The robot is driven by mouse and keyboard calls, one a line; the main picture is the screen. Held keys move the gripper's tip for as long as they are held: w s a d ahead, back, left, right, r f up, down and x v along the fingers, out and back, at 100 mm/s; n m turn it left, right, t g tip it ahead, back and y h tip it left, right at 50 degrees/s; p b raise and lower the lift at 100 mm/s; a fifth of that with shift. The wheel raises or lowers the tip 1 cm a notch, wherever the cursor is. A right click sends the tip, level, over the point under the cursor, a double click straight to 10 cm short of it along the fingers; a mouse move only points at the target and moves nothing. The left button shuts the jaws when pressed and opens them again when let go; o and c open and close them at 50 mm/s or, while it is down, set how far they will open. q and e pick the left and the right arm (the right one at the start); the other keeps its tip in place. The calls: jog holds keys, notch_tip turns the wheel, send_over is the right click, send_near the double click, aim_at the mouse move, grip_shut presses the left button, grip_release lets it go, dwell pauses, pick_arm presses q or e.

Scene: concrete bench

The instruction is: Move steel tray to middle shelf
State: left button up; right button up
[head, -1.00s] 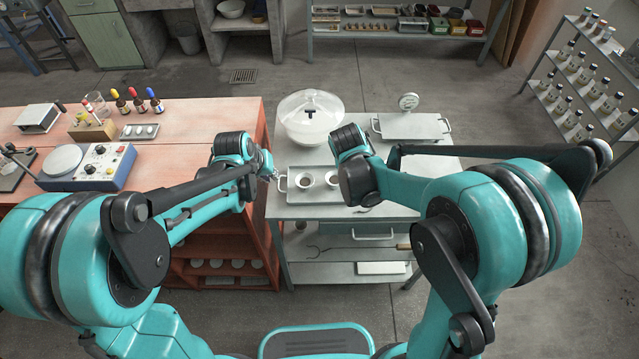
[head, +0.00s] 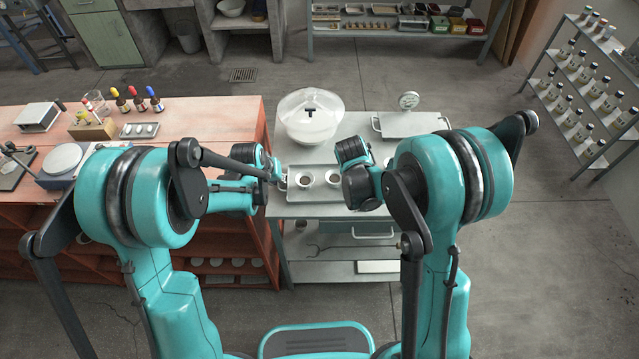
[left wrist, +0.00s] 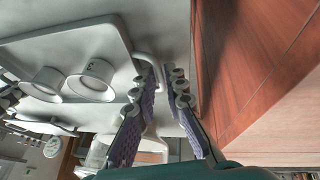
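The steel tray (head: 313,170) lies on the top of a grey metal cart (head: 390,155) and carries two white cups (head: 305,179). The tray also shows in the left wrist view (left wrist: 70,35), with its left handle (left wrist: 146,58). My left gripper (head: 279,179) is at that handle; in the left wrist view its fingers (left wrist: 159,78) are apart, with the handle at or between their tips. Contact is unclear. My right wrist is over the tray's right end and hides the right fingers and that handle. Shelf space (head: 300,242) shows below the cart top.
A covered clear bowl (head: 310,122) stands behind the tray. Another handled tray (head: 410,125) and a round gauge (head: 408,101) are at the back right. A red bench (head: 210,115) adjoins the cart's left side. A hooked rod (head: 335,249) and white slab (head: 377,267) lie below.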

jog(key=shift+f, duration=0.1)
pick_arm(q)
grip_shut()
pick_arm(e)
grip_shut()
